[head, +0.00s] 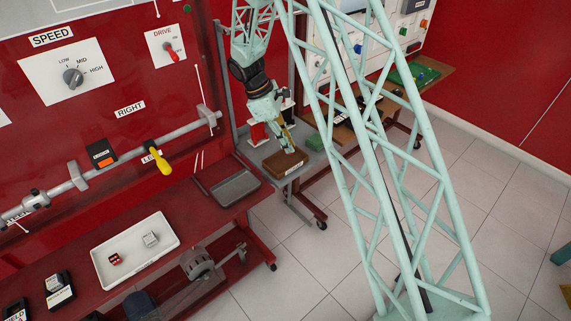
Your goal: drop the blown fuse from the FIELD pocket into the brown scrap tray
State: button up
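The brown scrap tray (279,172) sits on a grey cart at the upper middle. My gripper (290,149) points down just above the tray, with its tips over or slightly inside it. The fingers are too small and dark to tell whether they are open or shut, or whether they hold a fuse. A black holder with a partly cut-off label that seems to read FIELD (16,312) is at the bottom left corner. Its pocket cannot be seen clearly. I cannot pick out the blown fuse.
A white tray (108,280) on the red bench holds a red block (115,259) and a pale block (150,239). An empty grey tray (234,188) lies at the bench's right end. Red and white items stand behind my gripper.

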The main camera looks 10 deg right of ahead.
jog(key=shift+f+b, duration=0.45)
jog(key=shift+f, duration=0.6)
jog(key=o, duration=0.8)
jog(key=shift+r, duration=0.15)
jog(key=shift+v, duration=3.65)
